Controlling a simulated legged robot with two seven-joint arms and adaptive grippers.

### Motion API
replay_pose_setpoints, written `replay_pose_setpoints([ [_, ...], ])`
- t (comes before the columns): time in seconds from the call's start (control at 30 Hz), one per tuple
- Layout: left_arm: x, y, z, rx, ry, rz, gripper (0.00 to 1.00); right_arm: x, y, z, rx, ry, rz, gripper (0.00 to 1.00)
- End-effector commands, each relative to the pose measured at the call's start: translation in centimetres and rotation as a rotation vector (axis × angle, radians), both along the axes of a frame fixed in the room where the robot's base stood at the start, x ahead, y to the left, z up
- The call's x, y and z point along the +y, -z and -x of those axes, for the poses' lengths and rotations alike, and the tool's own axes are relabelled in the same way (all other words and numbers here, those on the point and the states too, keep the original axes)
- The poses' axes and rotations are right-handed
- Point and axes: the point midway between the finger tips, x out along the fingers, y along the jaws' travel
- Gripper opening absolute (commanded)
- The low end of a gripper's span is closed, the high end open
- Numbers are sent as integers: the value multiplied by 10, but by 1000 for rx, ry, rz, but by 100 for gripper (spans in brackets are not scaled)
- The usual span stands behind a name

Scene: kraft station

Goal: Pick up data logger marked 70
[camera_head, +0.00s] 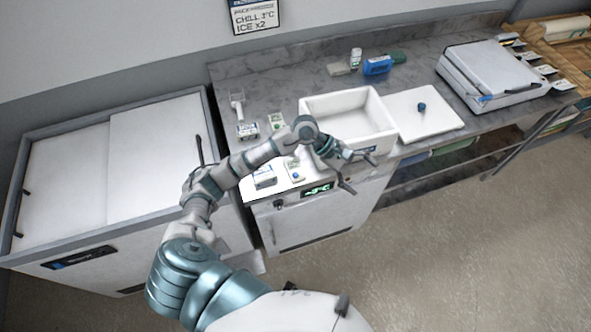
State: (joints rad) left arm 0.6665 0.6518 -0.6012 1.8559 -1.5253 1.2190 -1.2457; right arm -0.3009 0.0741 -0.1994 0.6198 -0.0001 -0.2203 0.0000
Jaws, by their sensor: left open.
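Two small pale devices that look like data loggers lie on the counter left of the white open box. One, with a green patch (277,121), is farther back. The other, with a blue button (294,170), is near the front edge. Their markings are too small to read, so I cannot tell which is 70. My left gripper (363,174) is open and empty, in front of the white box and to the right of the nearer device. My left arm passes between the two devices in the picture. My right gripper is not in view.
The white box (347,104) stands mid-counter, its lid with a blue knob (425,118) to the right. A blue bottle (377,66) lies behind. A silver case (490,75) is at right, a chest freezer (155,155) at left.

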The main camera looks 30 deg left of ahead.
Motion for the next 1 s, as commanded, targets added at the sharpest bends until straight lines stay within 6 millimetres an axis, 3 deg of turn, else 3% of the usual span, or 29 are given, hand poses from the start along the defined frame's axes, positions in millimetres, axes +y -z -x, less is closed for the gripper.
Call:
replay_pose_setpoints([
  [0.03,37,11,-13,-63,48,-201,90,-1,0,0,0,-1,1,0],
  [0.1,89,20,-23,-105,112,-455,90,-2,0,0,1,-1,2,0],
  [0.2,158,16,-31,-101,171,-733,90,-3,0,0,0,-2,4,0],
  [0.33,215,3,-31,-59,209,-938,90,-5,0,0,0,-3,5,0],
  [0.4,229,0,-29,-40,220,-988,90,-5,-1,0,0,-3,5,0],
  [0.5,235,9,-28,-27,226,-1014,90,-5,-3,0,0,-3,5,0],
  [0.8,233,78,-27,-24,227,-1011,90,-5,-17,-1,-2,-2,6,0],
  [1.0,234,111,-28,-29,226,-1009,90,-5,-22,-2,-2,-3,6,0],
])
